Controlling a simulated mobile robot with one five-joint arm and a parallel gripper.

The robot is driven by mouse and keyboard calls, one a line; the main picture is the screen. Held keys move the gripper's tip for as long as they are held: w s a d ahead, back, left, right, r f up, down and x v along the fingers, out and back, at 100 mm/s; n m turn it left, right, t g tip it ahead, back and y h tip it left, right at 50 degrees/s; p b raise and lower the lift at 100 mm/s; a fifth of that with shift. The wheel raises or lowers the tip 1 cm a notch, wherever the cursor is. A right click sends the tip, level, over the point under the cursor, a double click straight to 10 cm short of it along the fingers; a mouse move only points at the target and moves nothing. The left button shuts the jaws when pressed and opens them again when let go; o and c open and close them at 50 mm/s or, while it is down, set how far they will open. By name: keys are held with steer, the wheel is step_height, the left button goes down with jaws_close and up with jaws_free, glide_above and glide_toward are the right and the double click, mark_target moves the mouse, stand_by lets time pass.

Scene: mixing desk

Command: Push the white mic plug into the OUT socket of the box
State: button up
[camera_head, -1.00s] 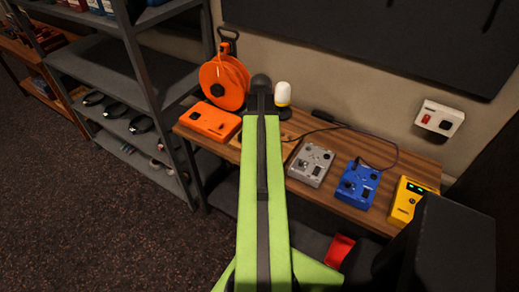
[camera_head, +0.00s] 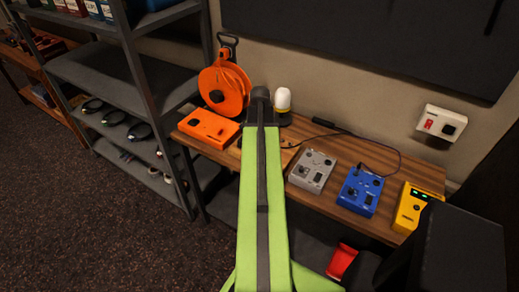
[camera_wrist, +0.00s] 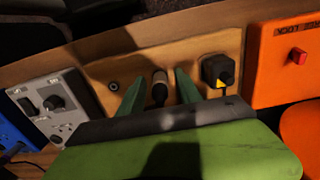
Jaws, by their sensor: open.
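In the wrist view my gripper (camera_wrist: 159,78) is open, with one green finger on each side of a small plug (camera_wrist: 159,90). The plug has a pale barrel and a dark end, and it is at the tan wooden box (camera_wrist: 138,68). I cannot tell whether the fingers touch it or whether it sits in a socket. A round dark socket (camera_wrist: 113,86) shows on the box left of the fingers. A black square plug (camera_wrist: 217,70) with a yellow mark is on the box at the right. No OUT label can be read. In the head view my arm hides the gripper.
A grey box (camera_head: 312,170), a blue box (camera_head: 360,188) and a yellow box (camera_head: 412,207) stand right along the desk. An orange box (camera_head: 208,128), an orange reel (camera_head: 224,90) and a white-topped lamp (camera_head: 283,101) are at the left and back. A black cable (camera_head: 383,147) crosses the desk.

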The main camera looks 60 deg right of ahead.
jaws_close()
stand_by(0.3)
stand_by(1.1)
steer(key=shift+r, duration=0.1)
steer(key=shift+r+p, duration=2.95)
steer(key=shift+p, duration=0.1)
steer(key=shift+r, duration=0.1)
